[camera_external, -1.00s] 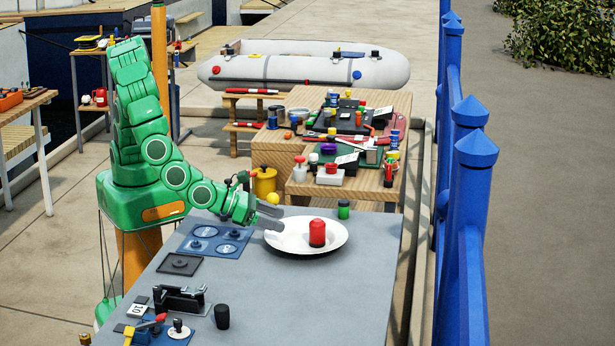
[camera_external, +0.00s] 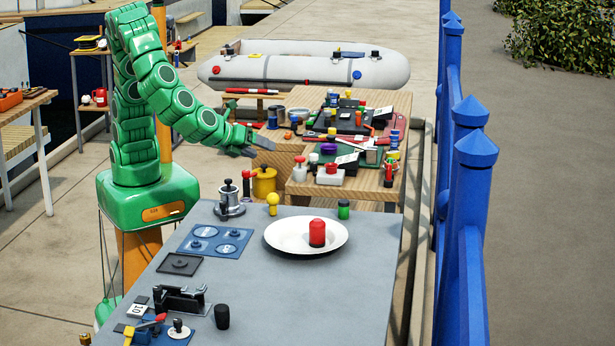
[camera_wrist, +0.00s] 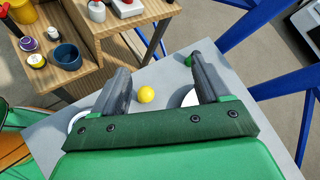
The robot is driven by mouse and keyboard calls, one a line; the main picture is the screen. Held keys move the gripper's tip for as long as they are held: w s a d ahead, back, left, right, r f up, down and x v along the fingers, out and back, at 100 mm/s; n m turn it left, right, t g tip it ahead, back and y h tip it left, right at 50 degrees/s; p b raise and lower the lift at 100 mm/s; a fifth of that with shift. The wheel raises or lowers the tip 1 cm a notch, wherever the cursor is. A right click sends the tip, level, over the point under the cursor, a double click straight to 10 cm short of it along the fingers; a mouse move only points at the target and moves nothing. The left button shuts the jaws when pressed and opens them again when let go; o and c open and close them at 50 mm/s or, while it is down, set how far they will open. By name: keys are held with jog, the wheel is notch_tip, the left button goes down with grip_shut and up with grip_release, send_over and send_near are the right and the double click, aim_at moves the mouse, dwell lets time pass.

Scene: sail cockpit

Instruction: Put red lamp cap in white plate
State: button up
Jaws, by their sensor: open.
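The red lamp cap (camera_external: 317,232) stands upright in the white plate (camera_external: 285,240), right of the plate's middle, on the grey table. My gripper (camera_external: 262,147) is open and empty, raised above and behind the plate, and apart from the cap. In the wrist view my gripper (camera_wrist: 158,80) shows its two fingers spread with nothing held between them. Part of the white plate (camera_wrist: 189,98) shows by the right finger there. The red cap is hidden in the wrist view.
A green-topped cap (camera_external: 344,210) and a yellow-topped piece (camera_external: 272,204) stand behind the plate. A metal pot-like item (camera_external: 229,200) stands at the table's back left. A blue panel (camera_external: 214,241), a black holder (camera_external: 181,299) and a black cylinder (camera_external: 222,317) lie left. The front right is clear.

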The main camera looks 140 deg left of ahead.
jog(key=s+d+r+n+g+h, duration=0.1)
jog(key=s+d+n+g+h, duration=0.2)
jog(key=s, duration=0.5)
jog(key=s+d+r+n+h, duration=0.1)
jog(key=s+d+n+h, duration=0.15)
jog(key=s+n, duration=0.4)
jog(key=s+d+r+n+h, duration=0.2)
jog(key=s+d+h, duration=0.4)
jog(key=s+d, duration=0.6)
jog(key=d, duration=0.4)
jog(key=shift+t, duration=0.3)
